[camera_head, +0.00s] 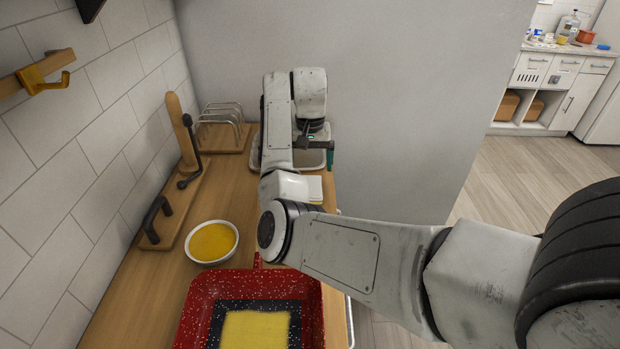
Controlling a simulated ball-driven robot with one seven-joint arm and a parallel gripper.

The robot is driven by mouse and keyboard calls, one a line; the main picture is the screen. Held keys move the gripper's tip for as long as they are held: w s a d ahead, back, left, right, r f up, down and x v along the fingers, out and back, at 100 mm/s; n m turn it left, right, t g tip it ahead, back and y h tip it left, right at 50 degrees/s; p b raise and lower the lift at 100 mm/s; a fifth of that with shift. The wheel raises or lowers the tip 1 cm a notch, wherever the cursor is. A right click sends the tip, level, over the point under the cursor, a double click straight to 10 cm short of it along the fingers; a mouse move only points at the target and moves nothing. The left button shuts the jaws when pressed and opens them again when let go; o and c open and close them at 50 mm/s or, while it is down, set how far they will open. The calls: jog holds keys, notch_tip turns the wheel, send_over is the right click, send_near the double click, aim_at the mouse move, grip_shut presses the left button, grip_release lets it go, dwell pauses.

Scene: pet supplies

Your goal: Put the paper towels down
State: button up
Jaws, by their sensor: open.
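My gripper (316,144) is a dark shape over a pale grey tray (257,154) at the back of the wooden counter. It is open, though its fingertips are hard to make out and my arm hides part of the tray. I cannot pick out the paper towels for certain. A flat white thing (315,187) lies just in front of the tray, partly behind my arm; I cannot tell if it is the towels. A small green thing (330,159) shows beside my gripper, and I see nothing clearly held.
A bowl of yellow food (212,242) and a red speckled tray (200,300) stand on the counter (155,290). A wooden stand with black handles (180,205) and a rack (222,130) are by the tiled wall. A grey wall (410,110) borders the right.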

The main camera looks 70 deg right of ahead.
notch_tip(320, 180, up, 5)
jog(key=shift+r+p, duration=0.1)
jog(key=shift+p, duration=0.7)
jog(key=shift+s, duration=0.1)
